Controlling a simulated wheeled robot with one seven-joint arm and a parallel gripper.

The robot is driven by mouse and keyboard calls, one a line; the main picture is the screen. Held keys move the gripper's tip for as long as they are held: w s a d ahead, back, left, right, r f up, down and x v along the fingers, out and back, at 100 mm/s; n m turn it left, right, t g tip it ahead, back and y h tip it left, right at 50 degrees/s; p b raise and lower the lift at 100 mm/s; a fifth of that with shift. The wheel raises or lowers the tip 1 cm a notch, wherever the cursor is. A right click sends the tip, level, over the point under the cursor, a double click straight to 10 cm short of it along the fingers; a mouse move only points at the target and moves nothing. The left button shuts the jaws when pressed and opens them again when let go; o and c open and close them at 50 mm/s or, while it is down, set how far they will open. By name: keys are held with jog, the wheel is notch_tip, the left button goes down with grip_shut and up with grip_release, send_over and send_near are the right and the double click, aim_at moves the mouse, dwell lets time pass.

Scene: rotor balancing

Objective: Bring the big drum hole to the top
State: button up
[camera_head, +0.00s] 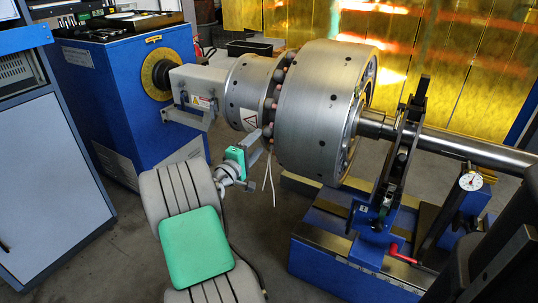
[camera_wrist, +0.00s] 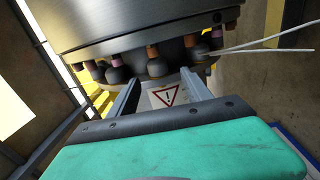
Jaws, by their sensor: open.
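The big steel drum (camera_head: 305,105) lies with its axis level on the rotor. Several small dark holes show on its curved side, one at mid-height facing the camera and one higher towards the top right. I cannot tell which is the named hole. A smaller drum (camera_head: 250,88) with a warning label joins its left side. My gripper (camera_head: 258,138) is open and empty, low in front of the junction between the drums. In the wrist view, the fingers of my gripper (camera_wrist: 160,78) point towards the big drum (camera_wrist: 140,30), with the warning label (camera_wrist: 167,95) seen between them.
Knobs (camera_wrist: 155,65) with coloured tips ring the junction, close beyond my fingertips. Two thin white cords (camera_head: 269,178) hang below it. A blue drive cabinet (camera_head: 120,95) stands left. A blue support stand (camera_head: 340,255) carries the shaft (camera_head: 470,150) at right. Grey floor lies in front.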

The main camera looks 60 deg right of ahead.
aim_at(266, 135)
jog(key=d, duration=0.5)
jog(key=s+d+b, duration=0.1)
jog(key=d, duration=0.2)
jog(key=shift+r, duration=0.4)
jog(key=shift+c, duration=0.5)
grip_shut()
jog(key=shift+a, duration=0.1)
